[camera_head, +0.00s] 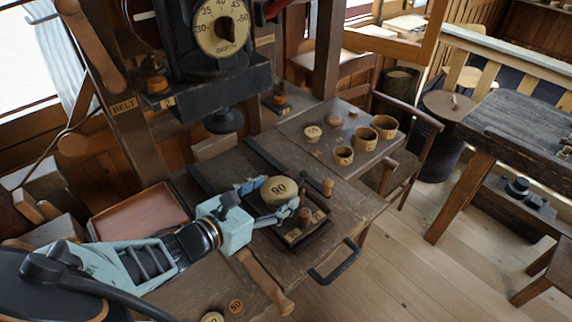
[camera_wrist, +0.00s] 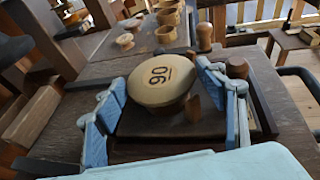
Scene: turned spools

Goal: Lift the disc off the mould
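The round tan disc marked 90 (camera_head: 279,189) is over the dark square mould (camera_head: 292,242) on the workbench. In the wrist view the disc (camera_wrist: 161,80) is level, between my blue-padded fingers. My gripper (camera_head: 273,197) reaches in from the left, one finger on each side of the disc. Both fingertips appear to touch its rim in the wrist view (camera_wrist: 163,82). The disc's underside is hidden, so I cannot tell whether it rests on the mould (camera_wrist: 130,128) or is just clear of it.
A wooden knob (camera_head: 328,186) and small pegs stand close beside the mould. A press with a depth dial (camera_head: 222,27) stands behind. Several wooden cups (camera_head: 384,126) are on the table at the back right. A brown tray (camera_head: 140,211) lies left. A black handle (camera_head: 335,265) is in front.

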